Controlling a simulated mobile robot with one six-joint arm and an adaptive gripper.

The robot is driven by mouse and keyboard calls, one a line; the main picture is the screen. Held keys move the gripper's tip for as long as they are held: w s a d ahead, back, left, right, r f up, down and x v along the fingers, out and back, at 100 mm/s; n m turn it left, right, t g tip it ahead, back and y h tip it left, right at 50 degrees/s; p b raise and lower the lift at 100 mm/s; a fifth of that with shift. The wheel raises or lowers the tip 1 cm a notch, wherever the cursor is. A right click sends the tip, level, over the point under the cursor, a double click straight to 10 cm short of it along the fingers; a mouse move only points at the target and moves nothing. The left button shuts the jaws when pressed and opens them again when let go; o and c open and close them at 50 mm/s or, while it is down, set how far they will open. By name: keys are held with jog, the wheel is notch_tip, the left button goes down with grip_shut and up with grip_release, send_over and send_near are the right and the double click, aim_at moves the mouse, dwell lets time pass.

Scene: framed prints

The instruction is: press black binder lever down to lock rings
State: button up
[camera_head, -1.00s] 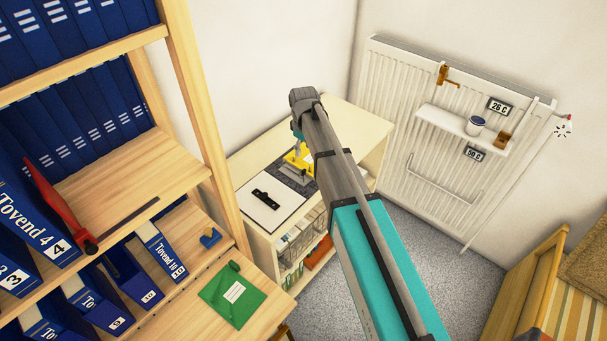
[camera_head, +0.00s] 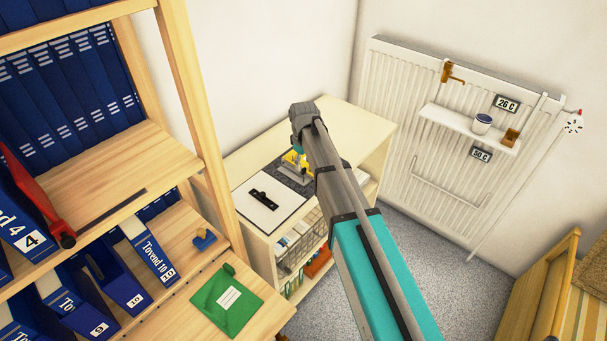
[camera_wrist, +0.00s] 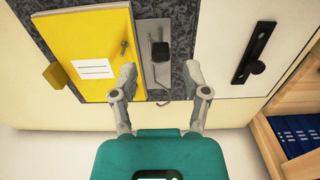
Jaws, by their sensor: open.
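In the wrist view, a metal ring mechanism (camera_wrist: 151,78) with a black lever (camera_wrist: 159,50) lies on dark speckled binder lining. A yellow cover with a white label (camera_wrist: 93,68) lies to its left. A white panel with a long black bar (camera_wrist: 255,52) lies to its right. My gripper (camera_wrist: 160,74) is open and empty, its fingers on either side of the mechanism in the picture. I cannot tell whether they touch anything.
A wooden shelf with blue binders (camera_head: 60,100) stands at the left. A green folder (camera_head: 227,302) lies on its lower board. A radiator (camera_head: 400,85) with a small white shelf (camera_head: 470,128) is at the right. The cabinet top (camera_head: 352,128) behind the arm is clear.

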aim_at(303, 169)
jog(key=shift+f+b, duration=1.35)
jog(key=shift+f, duration=0.35)
grip_shut()
